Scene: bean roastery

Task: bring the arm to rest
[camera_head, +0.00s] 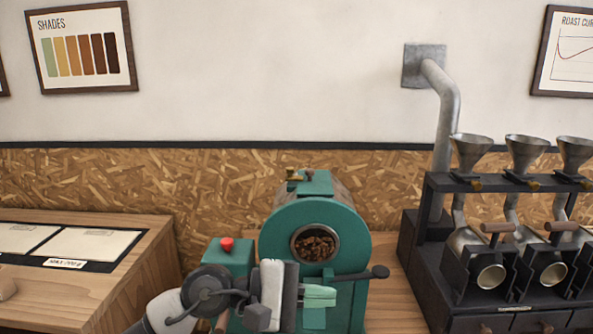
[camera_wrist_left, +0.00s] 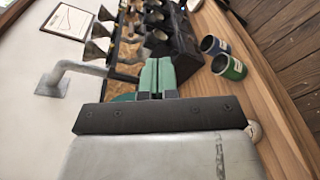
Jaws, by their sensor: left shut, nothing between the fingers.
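My left gripper (camera_head: 319,296) comes in from the lower left in the head view. It is in front of the green roaster drum (camera_head: 270,245) and overlaps its lower part in the picture. Its green fingers are together and empty. In the left wrist view the same fingers (camera_wrist_left: 157,76) lie side by side with nothing between them. Whether the gripper touches the roaster I cannot tell. My right gripper is not in either view.
A red button (camera_head: 227,243) sits on the roaster's green box. A dark lever with a knob (camera_head: 380,272) sticks out right. A black sample roaster rack with funnels (camera_head: 472,150) stands right. A wooden desk (camera_head: 120,290) is left. Blue (camera_wrist_left: 211,45) and green (camera_wrist_left: 229,68) cups stand on the wooden top.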

